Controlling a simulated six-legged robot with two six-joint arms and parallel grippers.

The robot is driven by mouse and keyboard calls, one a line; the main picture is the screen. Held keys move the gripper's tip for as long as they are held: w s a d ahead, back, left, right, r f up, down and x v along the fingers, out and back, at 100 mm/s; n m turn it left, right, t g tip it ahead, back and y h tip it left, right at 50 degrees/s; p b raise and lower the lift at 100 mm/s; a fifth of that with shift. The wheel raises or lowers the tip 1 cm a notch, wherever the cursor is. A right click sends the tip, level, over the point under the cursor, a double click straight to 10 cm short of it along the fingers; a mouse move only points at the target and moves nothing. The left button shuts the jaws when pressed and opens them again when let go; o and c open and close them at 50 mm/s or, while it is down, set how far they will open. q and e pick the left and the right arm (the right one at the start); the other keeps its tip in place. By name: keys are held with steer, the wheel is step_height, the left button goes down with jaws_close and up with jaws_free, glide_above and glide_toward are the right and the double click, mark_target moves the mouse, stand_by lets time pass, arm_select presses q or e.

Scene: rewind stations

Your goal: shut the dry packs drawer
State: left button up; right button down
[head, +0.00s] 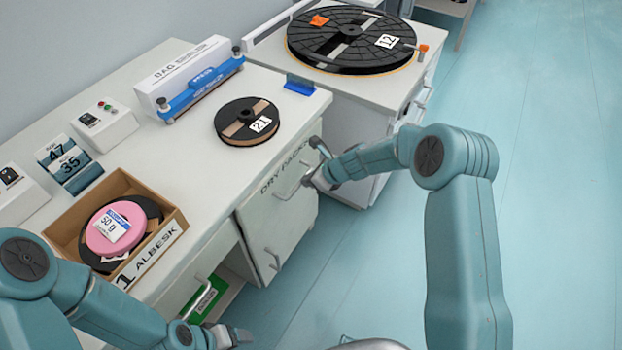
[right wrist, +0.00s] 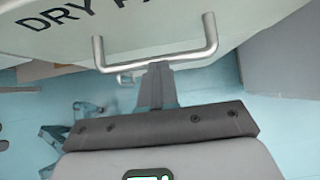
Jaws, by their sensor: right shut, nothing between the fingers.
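The dry packs drawer (head: 262,195) is at the right end of the bench front, lettered "DRY PACKS". Its front looks flush with the bench, with no gap or interior showing. Its bar handle (head: 284,194) also spans the right wrist view (right wrist: 120,66). My right gripper (head: 310,180) is at the drawer front by the handle. In the right wrist view its shut fingers (right wrist: 158,72) reach the bar, with nothing between them; I cannot tell whether they touch it. My left gripper (head: 236,336) is low by the bench front, away from this drawer; its jaws are unclear.
A lower door with its own handle (head: 274,260) is below the drawer. A green box (head: 205,300) sits in an open bay to the left. A second bench (head: 352,105) with a large black reel (head: 345,55) stands behind. The floor at right is clear.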

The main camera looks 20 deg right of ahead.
arm_select(q)
steer(key=shift+w+a, duration=0.25)
steer(key=shift+a, duration=0.05)
arm_select(e)
steer(key=shift+w+a, duration=0.2)
arm_select(q)
steer(key=shift+s+d+r+p, duration=0.1)
steer(key=shift+s+r+p, duration=0.7)
steer(key=shift+s, duration=0.1)
arm_select(e)
steer(key=s+d+f+v, duration=0.1)
steer(key=v, duration=1.2)
steer(key=shift+s+d+f, duration=0.15)
steer(key=shift+s+f, duration=0.15)
steer(key=shift+s, duration=0.05)
